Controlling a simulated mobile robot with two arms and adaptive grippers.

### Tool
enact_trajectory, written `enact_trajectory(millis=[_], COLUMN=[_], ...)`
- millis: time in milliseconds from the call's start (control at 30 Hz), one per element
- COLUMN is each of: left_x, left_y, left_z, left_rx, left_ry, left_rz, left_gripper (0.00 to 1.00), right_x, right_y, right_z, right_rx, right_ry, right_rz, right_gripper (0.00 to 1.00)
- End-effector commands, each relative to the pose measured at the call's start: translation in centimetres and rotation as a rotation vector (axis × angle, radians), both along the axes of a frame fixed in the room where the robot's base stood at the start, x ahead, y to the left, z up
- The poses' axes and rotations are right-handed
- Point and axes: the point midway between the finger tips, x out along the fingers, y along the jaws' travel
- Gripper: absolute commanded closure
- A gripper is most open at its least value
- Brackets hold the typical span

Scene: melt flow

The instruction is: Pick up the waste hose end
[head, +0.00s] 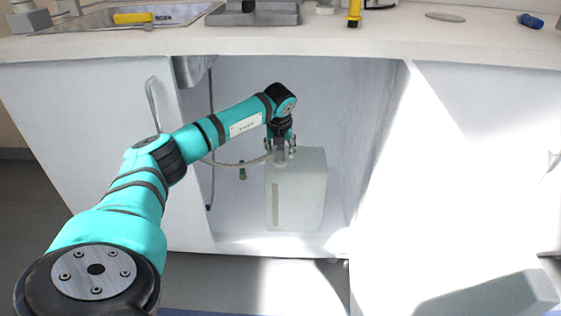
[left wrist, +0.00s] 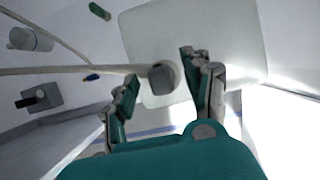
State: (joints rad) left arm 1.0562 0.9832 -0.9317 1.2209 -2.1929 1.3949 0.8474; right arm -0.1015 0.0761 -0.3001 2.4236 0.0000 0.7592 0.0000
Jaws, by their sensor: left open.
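The waste hose (head: 235,164) is a pale tube that curves in from the left to the top of a whitish canister (head: 303,195) inside the open cabinet. In the left wrist view the hose (left wrist: 75,70) runs to a grey hose end (left wrist: 162,77) over the canister (left wrist: 225,40). I cannot tell whether this end sits in the canister's mouth. My left gripper (head: 281,147) points down above the canister. In the left wrist view its open fingers (left wrist: 162,72) are on either side of the grey end, with gaps visible. My right gripper is out of view.
The cabinet's side walls (head: 375,135) and the worktop (head: 330,45) enclose the space around my arm. A thin dark tube (head: 211,120) hangs at the left. A small green item (head: 242,171) is left of the canister. A sink (head: 95,18) is above.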

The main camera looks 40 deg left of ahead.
Motion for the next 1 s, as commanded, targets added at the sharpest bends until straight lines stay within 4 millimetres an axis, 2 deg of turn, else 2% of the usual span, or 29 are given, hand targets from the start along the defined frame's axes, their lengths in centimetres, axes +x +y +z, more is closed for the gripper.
enact_trajectory(millis=[300,667,1000], left_x=[0.2,0.2,0.21], left_y=[0.14,0.12,0.11], left_z=[-0.41,-0.42,-0.26], left_rx=[-0.001,-0.001,-0.001], left_ry=[-0.002,-0.003,-0.003], left_rz=[-0.001,-0.001,-0.001], left_gripper=[0.51,0.98,1.0], right_x=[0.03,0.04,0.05], right_y=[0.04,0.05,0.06], right_z=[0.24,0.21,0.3], right_rx=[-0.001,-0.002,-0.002], right_ry=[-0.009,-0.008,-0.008], right_rz=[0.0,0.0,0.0], right_gripper=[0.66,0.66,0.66])
